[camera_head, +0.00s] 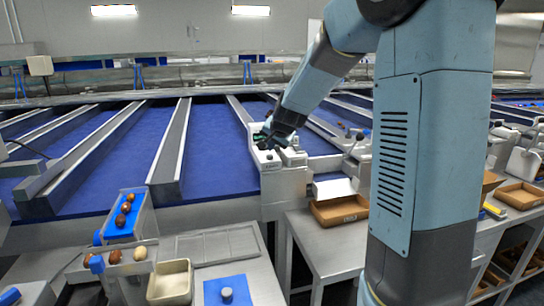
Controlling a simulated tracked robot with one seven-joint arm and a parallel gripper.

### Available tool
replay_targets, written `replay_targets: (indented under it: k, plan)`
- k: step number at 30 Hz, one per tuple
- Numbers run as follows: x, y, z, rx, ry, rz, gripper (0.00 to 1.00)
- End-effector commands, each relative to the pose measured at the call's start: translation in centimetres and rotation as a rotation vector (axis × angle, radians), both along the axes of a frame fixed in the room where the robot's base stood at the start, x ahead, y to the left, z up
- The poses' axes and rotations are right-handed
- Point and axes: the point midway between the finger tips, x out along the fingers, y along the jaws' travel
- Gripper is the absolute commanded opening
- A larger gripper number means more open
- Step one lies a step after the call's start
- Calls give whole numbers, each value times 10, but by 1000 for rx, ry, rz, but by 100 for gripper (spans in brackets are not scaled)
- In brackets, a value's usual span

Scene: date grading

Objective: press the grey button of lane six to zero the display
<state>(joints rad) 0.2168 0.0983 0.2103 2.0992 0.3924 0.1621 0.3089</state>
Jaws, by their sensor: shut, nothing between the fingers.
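A white counter box (285,180) stands at the end of a blue lane, near the picture's middle. A small green patch shows near its top, partly behind my gripper. My gripper (267,142) is shut and empty, pointing down just over the top of this box. At this size I cannot tell whether its tips touch the box. I cannot make out the grey button or read any lane number; the dark gripper covers part of the box top.
Blue lanes (212,135) with metal dividers (171,150) run behind. An open cardboard box (339,210) sits on a steel table to the right. A sloped blue chute (124,230) with several dates, a cream tray (170,283) and a blue mat (230,291) are in front.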

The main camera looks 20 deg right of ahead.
Motion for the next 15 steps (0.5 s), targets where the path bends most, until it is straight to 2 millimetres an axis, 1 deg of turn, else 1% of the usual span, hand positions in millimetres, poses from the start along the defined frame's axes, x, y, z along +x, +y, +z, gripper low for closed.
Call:
replay_targets:
  k: [9,15]
  plan:
    - [0,0,-6,1,0,-1,0]
    - [-1,0,-7,0,0,0,0]
